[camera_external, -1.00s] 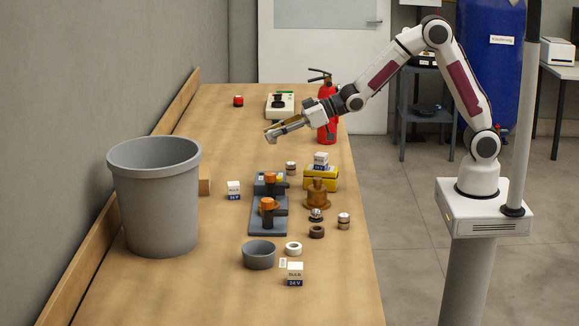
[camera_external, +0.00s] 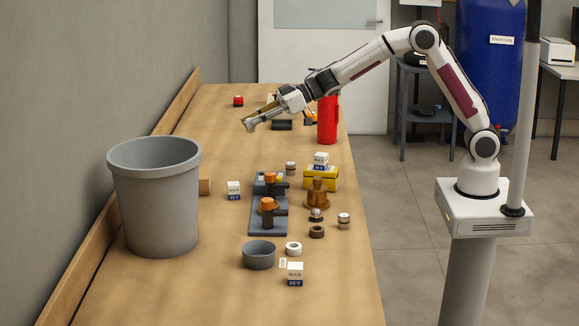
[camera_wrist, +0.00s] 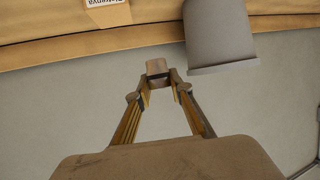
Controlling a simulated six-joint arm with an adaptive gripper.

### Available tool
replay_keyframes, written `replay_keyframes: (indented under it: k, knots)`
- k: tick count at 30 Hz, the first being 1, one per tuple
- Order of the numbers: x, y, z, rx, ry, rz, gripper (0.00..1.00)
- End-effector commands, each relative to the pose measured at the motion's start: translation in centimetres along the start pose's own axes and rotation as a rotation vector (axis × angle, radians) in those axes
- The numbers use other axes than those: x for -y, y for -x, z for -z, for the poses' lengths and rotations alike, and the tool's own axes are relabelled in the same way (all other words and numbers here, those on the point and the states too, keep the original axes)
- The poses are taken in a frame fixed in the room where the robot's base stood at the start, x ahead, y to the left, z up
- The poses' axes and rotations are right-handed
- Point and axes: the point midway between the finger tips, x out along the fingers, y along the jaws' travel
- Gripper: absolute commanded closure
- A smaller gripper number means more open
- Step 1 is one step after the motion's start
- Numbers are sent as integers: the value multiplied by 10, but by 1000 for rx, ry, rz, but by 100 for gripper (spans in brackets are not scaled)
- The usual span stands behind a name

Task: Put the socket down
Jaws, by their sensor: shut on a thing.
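My gripper (camera_external: 254,122) is raised above the far part of the wooden table, reaching to the left. In the wrist view my gripper (camera_wrist: 158,82) has its fingertips closed on the socket (camera_wrist: 157,67), a small brownish-grey piece that sticks out past the tips. In the external view the socket is too small to tell clearly from the fingertips. It is held in the air, apart from the table.
A large grey bin (camera_external: 155,200) stands at the left, with a cardboard box (camera_external: 204,185) beside it. Dark fixtures with orange tops (camera_external: 268,217) and several small parts fill the middle. A red extinguisher (camera_external: 328,120) stands behind. The table's far left is mostly clear.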

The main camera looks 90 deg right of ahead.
Motion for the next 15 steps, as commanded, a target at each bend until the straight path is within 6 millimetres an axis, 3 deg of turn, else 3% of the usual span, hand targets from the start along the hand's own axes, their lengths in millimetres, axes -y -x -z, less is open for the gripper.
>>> replay_keyframes:
  k: [15]
  knots:
    - [-13, -22, 24, -1, 56, 128, 100]
